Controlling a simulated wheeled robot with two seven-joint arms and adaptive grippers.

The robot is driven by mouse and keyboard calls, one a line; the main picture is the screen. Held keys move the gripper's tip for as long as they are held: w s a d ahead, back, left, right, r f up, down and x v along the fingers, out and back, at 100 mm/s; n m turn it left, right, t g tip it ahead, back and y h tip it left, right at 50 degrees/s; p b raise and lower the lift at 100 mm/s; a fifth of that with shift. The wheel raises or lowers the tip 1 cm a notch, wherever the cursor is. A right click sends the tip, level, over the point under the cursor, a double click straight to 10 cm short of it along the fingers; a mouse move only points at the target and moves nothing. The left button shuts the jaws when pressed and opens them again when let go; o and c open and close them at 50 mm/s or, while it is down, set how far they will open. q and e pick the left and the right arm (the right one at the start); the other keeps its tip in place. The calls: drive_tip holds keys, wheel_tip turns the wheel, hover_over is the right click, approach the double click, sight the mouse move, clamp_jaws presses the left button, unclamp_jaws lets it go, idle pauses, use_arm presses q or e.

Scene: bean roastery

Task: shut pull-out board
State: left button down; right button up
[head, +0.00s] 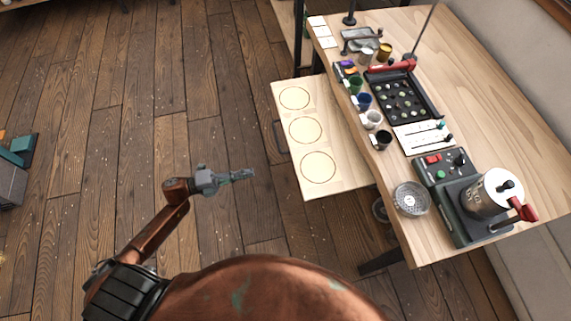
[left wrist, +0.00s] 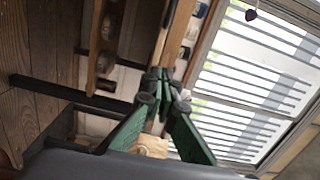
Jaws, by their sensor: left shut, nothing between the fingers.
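The pull-out board (head: 304,150) is a pale wooden panel with three ringed circles. It sticks out from the left side of the worktable in the head view, with a dark handle (head: 281,138) on its left edge. My left gripper (head: 252,173) is shut and empty, to the left of the board and apart from it in the picture. In the left wrist view the green fingers (left wrist: 167,78) come together at their tips. What the wrist view shows of the board is hard to tell. My right gripper does not show.
Open plank floor (head: 120,100) lies left of the board. A dark table leg shows below.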

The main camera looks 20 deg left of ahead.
use_arm(q)
drive_tip(key=b+x, duration=0.2)
drive_tip(key=x, duration=1.2)
drive_tip(key=shift+s+d, duration=0.2)
drive_tip(key=shift+d, duration=0.05)
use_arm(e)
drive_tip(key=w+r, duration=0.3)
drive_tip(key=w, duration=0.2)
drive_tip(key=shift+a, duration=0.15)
use_arm(q)
drive_tip(key=shift+r, duration=0.15)
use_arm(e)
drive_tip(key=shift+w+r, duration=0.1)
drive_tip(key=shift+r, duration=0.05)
